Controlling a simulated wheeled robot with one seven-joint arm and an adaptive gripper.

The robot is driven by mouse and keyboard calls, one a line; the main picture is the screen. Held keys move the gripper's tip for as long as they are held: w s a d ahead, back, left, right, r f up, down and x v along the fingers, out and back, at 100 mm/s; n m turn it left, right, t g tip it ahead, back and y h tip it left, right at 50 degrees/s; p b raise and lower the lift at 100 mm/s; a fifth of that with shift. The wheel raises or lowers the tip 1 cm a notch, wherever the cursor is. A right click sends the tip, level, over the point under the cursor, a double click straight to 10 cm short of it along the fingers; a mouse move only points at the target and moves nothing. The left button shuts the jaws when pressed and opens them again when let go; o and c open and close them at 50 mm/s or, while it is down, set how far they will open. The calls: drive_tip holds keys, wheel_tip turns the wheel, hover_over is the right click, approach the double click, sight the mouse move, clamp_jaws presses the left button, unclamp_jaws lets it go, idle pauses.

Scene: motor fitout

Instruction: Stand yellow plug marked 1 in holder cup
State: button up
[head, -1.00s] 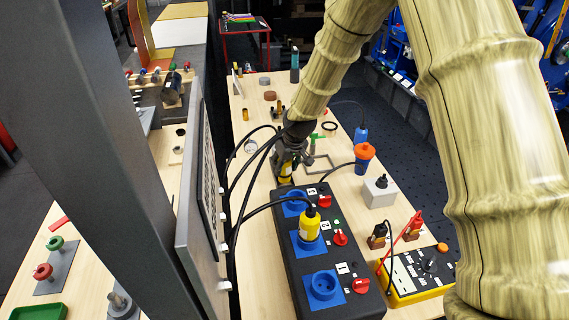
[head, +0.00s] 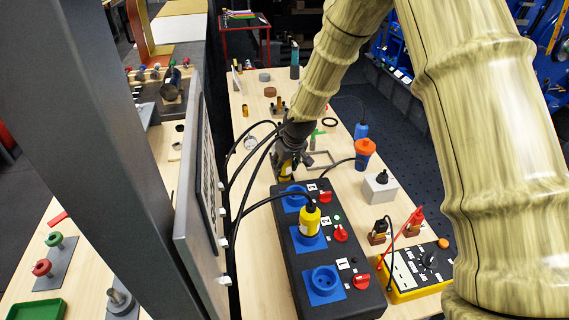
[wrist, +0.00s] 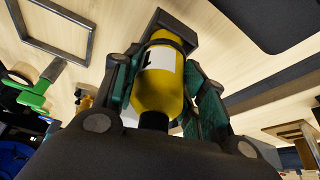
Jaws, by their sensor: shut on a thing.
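The yellow plug with a white label marked 1 (wrist: 158,80) is between the fingers of my gripper (wrist: 165,85) in the wrist view. In the head view my gripper (head: 288,160) is just beyond the far end of the black socket box, with a bit of the yellow plug (head: 287,168) showing. A dark square-edged cup (wrist: 178,20), seemingly the holder cup, surrounds the plug's far end in the wrist view. The plug's tip is hidden, so I cannot tell how deep it sits or whether it touches the bottom.
The black socket box (head: 345,215) has blue sockets; another yellow plug marked 2 (head: 310,222) stands in the middle one, and the near blue socket (head: 324,281) is empty. Black cables hang close left of my gripper. An orange-topped blue plug (head: 364,154) and a grey block (head: 380,188) stand right.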

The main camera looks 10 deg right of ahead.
drive_tip(key=shift+f, duration=0.6)
drive_tip(key=o, duration=1.2)
drive_tip(key=shift+r, duration=0.1)
drive_tip(key=v, duration=1.2)
